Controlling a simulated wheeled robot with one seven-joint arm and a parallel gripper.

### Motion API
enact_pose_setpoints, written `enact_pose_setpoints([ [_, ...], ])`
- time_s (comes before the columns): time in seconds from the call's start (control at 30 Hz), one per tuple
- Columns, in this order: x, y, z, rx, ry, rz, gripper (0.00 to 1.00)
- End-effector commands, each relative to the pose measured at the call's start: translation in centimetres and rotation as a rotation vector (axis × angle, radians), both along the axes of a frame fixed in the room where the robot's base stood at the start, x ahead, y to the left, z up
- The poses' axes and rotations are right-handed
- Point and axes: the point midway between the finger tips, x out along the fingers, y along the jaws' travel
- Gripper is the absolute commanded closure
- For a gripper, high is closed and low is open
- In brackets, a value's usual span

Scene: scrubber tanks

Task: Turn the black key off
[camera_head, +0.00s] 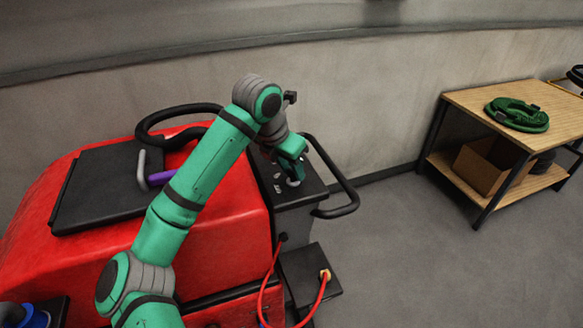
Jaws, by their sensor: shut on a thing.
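My gripper (292,176) points down at the dark control panel (308,187) on the end of the red scrubber machine (230,215). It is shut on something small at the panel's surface. The black key is hidden or too small to make out under my fingers, and I cannot tell how it is turned. Small light marks show on the panel just left of my gripper.
A black handlebar (344,193) curves out to the right of the panel. A red cable (268,283) hangs below. A wooden table (470,100) with a green hose (517,114) stands at right, with clear floor between.

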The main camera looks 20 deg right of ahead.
Motion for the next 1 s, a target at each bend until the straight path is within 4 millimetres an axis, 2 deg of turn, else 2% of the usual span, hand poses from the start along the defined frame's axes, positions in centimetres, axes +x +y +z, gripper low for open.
enact_pose_setpoints([
  [0.37, 0.09, 0.36, 0.05, 0.005, -0.003, 0.123, 0.94],
  [1.0, -0.31, -0.28, 0.06, 0.008, -0.003, 0.691, 0.94],
])
